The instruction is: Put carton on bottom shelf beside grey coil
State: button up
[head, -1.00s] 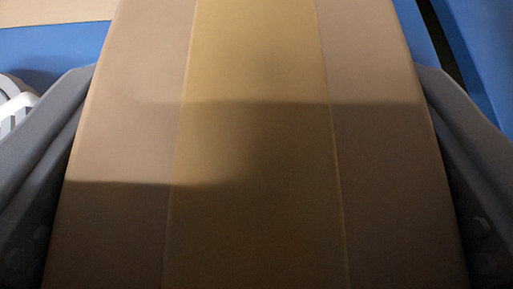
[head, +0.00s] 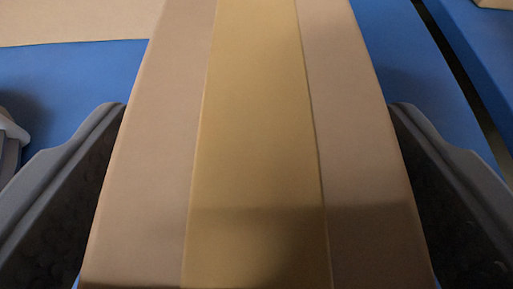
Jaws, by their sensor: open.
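A brown carton (head: 255,150) with a yellowish tape band down its middle fills the centre of the head view. It rests on a blue shelf surface (head: 75,90). My gripper (head: 258,108) is open, with one grey finger on each side of the carton. Lower down I cannot tell whether the fingers touch the carton. A grey-white object (head: 10,145) shows in part at the left edge; I cannot tell whether it is the grey coil.
Another cardboard box (head: 75,20) stands at the upper left, close to the carton. A dark gap (head: 462,70) separates the blue surface from another blue panel (head: 480,50) at the right. A bit of cardboard (head: 494,3) shows at the top right corner.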

jog(key=p+v, duration=0.3)
jog(key=v, duration=0.9)
jog(key=shift+r, duration=0.15)
